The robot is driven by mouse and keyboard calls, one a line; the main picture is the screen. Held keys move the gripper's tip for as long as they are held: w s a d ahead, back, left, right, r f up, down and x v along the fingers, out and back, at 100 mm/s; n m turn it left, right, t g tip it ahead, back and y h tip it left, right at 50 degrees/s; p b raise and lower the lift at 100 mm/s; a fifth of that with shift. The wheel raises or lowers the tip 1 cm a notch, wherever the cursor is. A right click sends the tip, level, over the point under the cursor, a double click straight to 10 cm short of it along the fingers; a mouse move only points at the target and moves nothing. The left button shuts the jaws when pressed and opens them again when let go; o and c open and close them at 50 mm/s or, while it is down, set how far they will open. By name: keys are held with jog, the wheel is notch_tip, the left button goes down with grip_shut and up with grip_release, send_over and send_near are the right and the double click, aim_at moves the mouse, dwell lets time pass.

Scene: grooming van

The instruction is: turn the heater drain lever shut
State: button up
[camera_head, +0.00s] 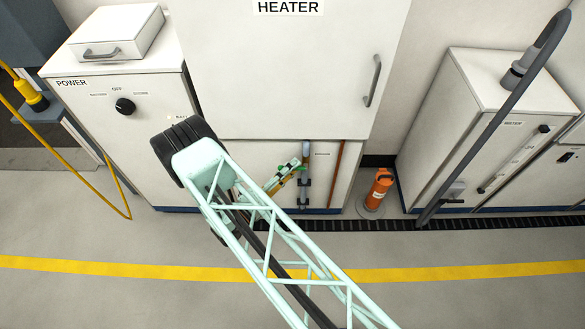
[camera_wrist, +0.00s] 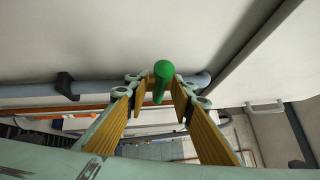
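The drain lever is a green round-ended handle (camera_wrist: 163,72) in the wrist view, in front of a grey pipe (camera_wrist: 40,90) under the heater. My gripper (camera_wrist: 164,84) has its two gold-padded fingers apart, one on each side of the lever. Some gap seems to show beside the lever, and I see no clear contact. In the head view my gripper (camera_head: 297,167) is small, low at the front of the heater cabinet (camera_head: 285,75). There the grey drain pipe (camera_head: 305,188) shows beside it. My arm hides part of the cabinet's lower front, and the lever is hard to make out there.
An orange pipe (camera_head: 336,175) runs down right of the drain pipe. An orange cylinder (camera_head: 380,187) stands on the floor to the right. The power cabinet (camera_head: 130,150) is on the left, the water cabinet (camera_head: 435,130) on the right. The floor in front is clear.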

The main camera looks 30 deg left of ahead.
jog(key=shift+s, duration=0.15)
jog(key=v, duration=1.1)
jog(key=shift+s, duration=0.3)
jog(key=shift+a+f, duration=0.1)
jog(key=shift+a, duration=0.05)
dwell(0.7)
